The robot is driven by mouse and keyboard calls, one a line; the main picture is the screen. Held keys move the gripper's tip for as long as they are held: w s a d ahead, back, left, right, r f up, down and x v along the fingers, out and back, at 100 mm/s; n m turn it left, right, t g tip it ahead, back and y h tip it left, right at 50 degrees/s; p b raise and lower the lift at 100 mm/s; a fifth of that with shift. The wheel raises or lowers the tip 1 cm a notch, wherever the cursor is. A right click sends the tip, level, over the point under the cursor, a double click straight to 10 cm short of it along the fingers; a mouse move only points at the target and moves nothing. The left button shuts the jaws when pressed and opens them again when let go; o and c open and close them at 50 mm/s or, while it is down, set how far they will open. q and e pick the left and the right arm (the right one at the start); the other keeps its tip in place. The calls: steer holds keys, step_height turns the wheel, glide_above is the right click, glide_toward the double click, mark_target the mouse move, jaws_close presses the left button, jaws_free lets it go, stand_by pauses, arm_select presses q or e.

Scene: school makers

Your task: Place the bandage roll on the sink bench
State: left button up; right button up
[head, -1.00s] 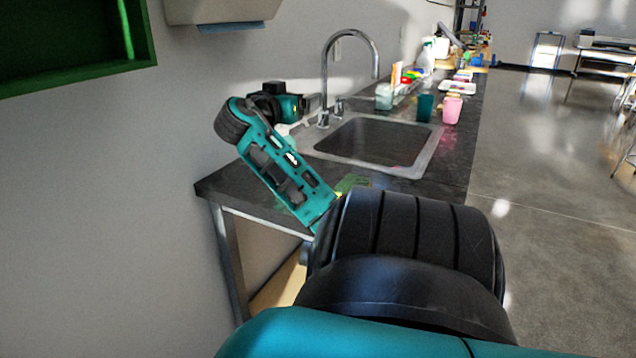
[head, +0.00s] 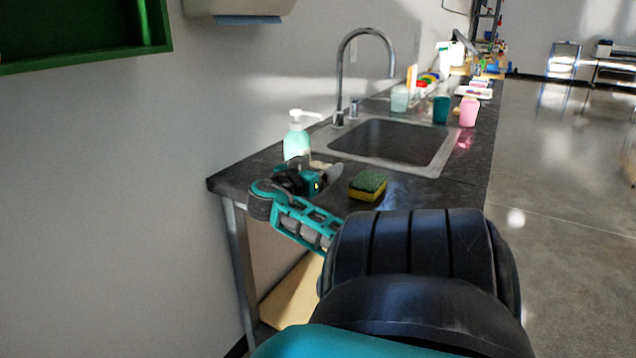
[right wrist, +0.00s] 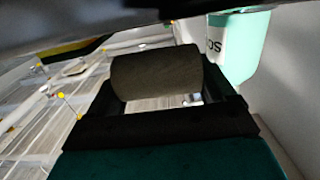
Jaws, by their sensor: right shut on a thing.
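The bandage roll (right wrist: 157,74) is a dull grey-brown cylinder between the fingers of my right gripper in the right wrist view. My right gripper (head: 325,176) is shut on it. In the head view this gripper is low over the near left part of the dark sink bench (head: 455,190), between the soap bottle and the sponge. The roll is mostly hidden there by the gripper, and I cannot tell whether it touches the bench top. My left gripper is not in view.
A soap pump bottle (head: 297,138) stands close behind the gripper, and it also shows in the right wrist view (right wrist: 240,45). A green and yellow sponge (head: 368,185) lies to the right. The sink (head: 390,142) and tall tap are behind.

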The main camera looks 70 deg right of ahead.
steer(key=shift+f, duration=1.5)
steer(key=shift+b, duration=0.3)
steer(key=shift+f, duration=0.2)
steer(key=o, duration=0.9)
steer(key=shift+c, duration=0.2)
steer(key=shift+r, duration=0.1)
